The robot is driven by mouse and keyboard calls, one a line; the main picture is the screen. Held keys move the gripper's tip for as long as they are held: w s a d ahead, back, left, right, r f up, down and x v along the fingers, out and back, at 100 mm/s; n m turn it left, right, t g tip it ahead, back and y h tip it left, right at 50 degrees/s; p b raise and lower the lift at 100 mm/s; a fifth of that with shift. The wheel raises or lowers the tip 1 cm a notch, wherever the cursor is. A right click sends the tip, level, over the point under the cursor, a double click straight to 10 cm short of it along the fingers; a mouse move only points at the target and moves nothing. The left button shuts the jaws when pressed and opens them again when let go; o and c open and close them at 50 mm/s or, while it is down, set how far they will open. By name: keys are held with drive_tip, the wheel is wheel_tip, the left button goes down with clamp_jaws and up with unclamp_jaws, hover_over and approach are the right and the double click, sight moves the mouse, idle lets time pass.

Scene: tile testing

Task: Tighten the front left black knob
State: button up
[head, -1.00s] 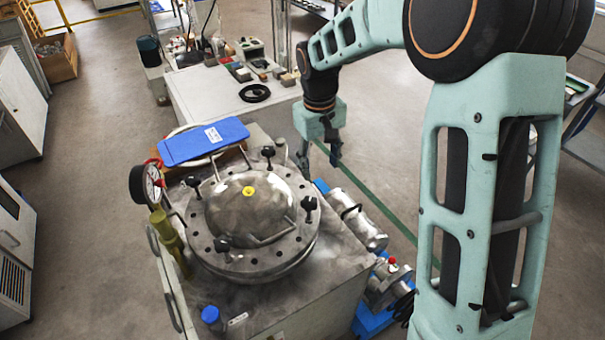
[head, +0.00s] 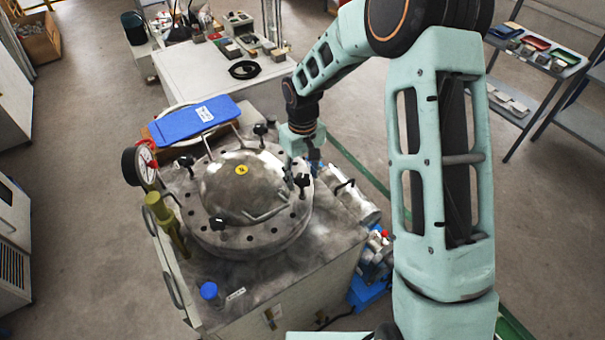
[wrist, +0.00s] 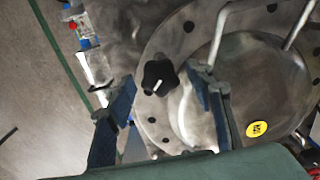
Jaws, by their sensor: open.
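The domed metal vessel (head: 235,185) has several black knobs around its flanged lid. The knob at the front left (head: 217,223) stands upright on the flange, clear of my gripper. Another black knob (head: 302,181) stands at the right of the flange, with my gripper (head: 301,168) just behind it and partly hidden by it. In the wrist view, my gripper (wrist: 162,82) is open and empty. A black star-shaped knob (wrist: 160,75) shows between its fingertips there, apparently the right one; contact cannot be told.
A pressure gauge (head: 146,164) and an olive-green handle (head: 164,215) stand at the vessel's left. A blue case (head: 192,120) lies behind it. Metal lid handles (head: 266,215) rise near the knobs. A motor unit (head: 352,205) is at the right.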

drive_tip(key=c, duration=1.2)
drive_tip(key=shift+o, duration=0.2)
drive_tip(key=shift+f+m+b, duration=0.1)
drive_tip(key=shift+m+b, duration=0.2)
drive_tip(key=shift+b, duration=0.05)
drive_tip(key=m+b, duration=0.2)
drive_tip(key=m, duration=0.1)
drive_tip(key=shift+m+b, duration=0.3)
drive_tip(key=shift+b, duration=0.05)
drive_tip(key=m+b, duration=0.2)
drive_tip(key=m, duration=0.2)
drive_tip(key=shift+m, duration=0.3)
drive_tip(key=m, duration=0.4)
drive_tip(key=shift+m+b, duration=0.3)
drive_tip(key=shift+m, duration=2.2)
